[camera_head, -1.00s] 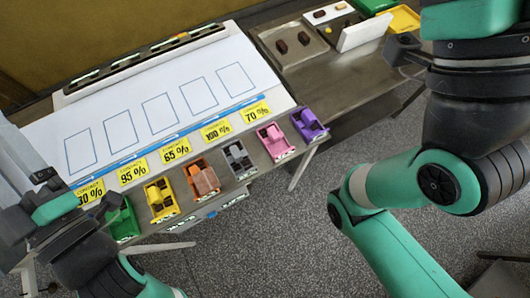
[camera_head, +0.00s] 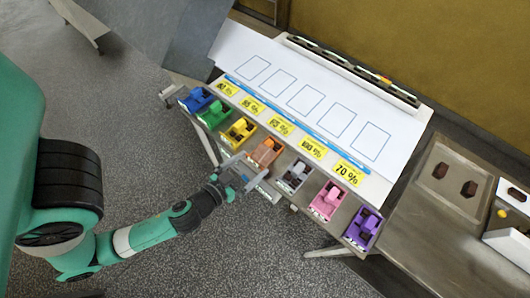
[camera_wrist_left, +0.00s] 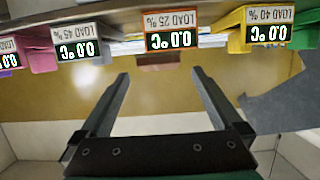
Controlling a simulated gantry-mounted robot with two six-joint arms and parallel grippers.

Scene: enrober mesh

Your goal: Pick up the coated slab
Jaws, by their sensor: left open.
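Two dark brown coated pieces, one (camera_head: 440,170) and another (camera_head: 469,188), lie on a tray (camera_head: 425,190) at the right of the head view. I cannot tell which piece is the coated slab. My left gripper (camera_head: 243,168) is open and empty in front of the orange bin (camera_head: 265,151), far left of that tray. In the left wrist view its two fingers (camera_wrist_left: 160,73) stand wide apart with nothing between them, pointing at the orange-framed load display (camera_wrist_left: 170,42). My right gripper is out of view.
Several coloured bins, among them grey (camera_head: 293,175), pink (camera_head: 328,200) and purple (camera_head: 363,228), line the front edge of the white board (camera_head: 310,78) with blue outlines and yellow labels. A white box (camera_head: 510,240) stands at the right edge. Open floor lies in front.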

